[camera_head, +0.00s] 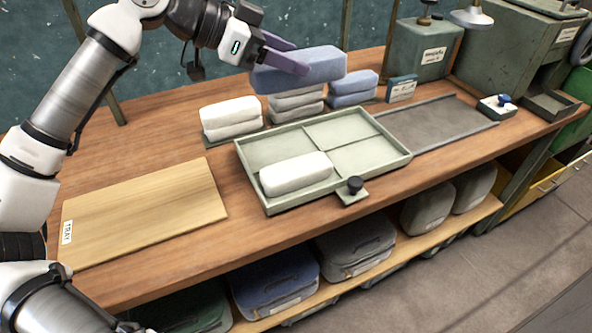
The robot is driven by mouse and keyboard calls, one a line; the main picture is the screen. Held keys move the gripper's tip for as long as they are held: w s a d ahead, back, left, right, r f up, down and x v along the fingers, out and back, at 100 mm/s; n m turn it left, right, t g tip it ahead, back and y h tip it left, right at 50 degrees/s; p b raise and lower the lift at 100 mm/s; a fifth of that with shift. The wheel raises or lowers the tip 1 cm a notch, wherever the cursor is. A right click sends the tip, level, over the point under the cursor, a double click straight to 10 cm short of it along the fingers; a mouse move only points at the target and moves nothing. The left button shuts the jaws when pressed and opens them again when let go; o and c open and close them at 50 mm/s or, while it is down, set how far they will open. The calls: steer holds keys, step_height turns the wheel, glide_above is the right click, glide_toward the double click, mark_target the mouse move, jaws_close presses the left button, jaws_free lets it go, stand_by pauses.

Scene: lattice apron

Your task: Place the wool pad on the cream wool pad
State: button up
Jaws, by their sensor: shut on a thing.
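My gripper (290,56) has purple fingers and is shut on a blue wool pad (318,68). It holds the pad raised above the back of the bench, in front of a grey stack in the picture. A cream wool pad (296,174) lies in the front left compartment of a pale green divided tray (374,167), to the front of and below the held pad. The tray's other compartments look empty. The held pad partly hides the top of the grey stack.
Behind the tray stand stacks of cream pads (231,118), grey pads (296,104) and blue pads (352,88). A wooden board (145,212) lies at left, a dark flat plate (432,122) at right. A black knob (355,184) stands at the tray's front edge.

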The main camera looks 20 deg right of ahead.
steer(key=shift+a+f, duration=0.15)
steer(key=shift+f, duration=0.3)
step_height(320, 180, down, 19)
steer(key=shift+f+p, duration=0.1)
steer(key=shift+p, duration=1.15)
steer(key=shift+f, duration=0.15)
steer(key=o, duration=1)
steer(key=shift+r, duration=0.25)
steer(key=shift+a, duration=0.2)
steer(key=b+v, duration=0.3)
steer(key=v, duration=0.8)
steer(key=shift+a, duration=0.2)
